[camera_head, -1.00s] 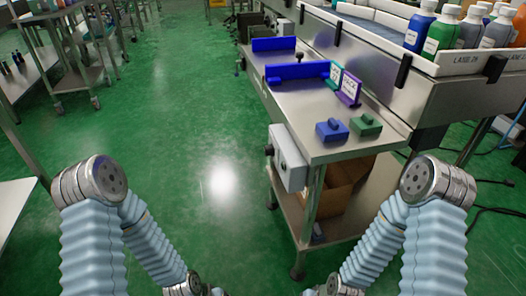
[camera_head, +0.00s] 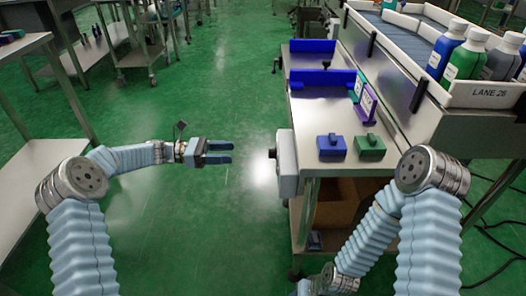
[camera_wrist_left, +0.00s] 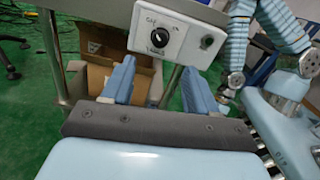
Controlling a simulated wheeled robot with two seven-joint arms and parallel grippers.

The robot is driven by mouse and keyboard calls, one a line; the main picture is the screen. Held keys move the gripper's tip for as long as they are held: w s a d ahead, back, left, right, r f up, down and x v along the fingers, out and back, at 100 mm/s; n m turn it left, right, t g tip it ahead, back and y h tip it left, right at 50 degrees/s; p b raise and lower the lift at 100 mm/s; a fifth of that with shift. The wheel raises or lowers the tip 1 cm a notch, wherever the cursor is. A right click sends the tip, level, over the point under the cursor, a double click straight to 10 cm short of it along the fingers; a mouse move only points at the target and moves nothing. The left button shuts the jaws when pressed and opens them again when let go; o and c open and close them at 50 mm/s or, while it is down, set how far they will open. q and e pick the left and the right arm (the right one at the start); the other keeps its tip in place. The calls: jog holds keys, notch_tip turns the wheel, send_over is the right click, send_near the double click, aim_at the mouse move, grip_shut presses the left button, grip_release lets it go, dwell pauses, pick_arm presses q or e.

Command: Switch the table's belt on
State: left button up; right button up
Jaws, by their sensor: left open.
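A light grey control box (camera_head: 288,165) is fixed to the end of the steel table (camera_head: 318,112). Its black knob (camera_head: 272,153) faces my left gripper. In the left wrist view the box (camera_wrist_left: 192,42) shows the round black knob (camera_wrist_left: 160,37) with small lettering around it, and a smaller dark button or screw to its right. Which way the knob points is too small to tell. My left gripper (camera_head: 229,152) is open and empty, left of the box and apart from it. In its wrist view the fingers (camera_wrist_left: 157,75) stand below the knob. My right gripper is out of view.
A blue block (camera_head: 331,146) and a green block (camera_head: 370,147) sit on the table's near end. A cardboard box (camera_head: 335,205) stands on the shelf below. Bottles (camera_head: 464,60) stand in the lane at right.

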aim_at(272, 153)
pick_arm(q)
jog(key=d+p, duration=0.1)
jog(key=d, duration=1.1)
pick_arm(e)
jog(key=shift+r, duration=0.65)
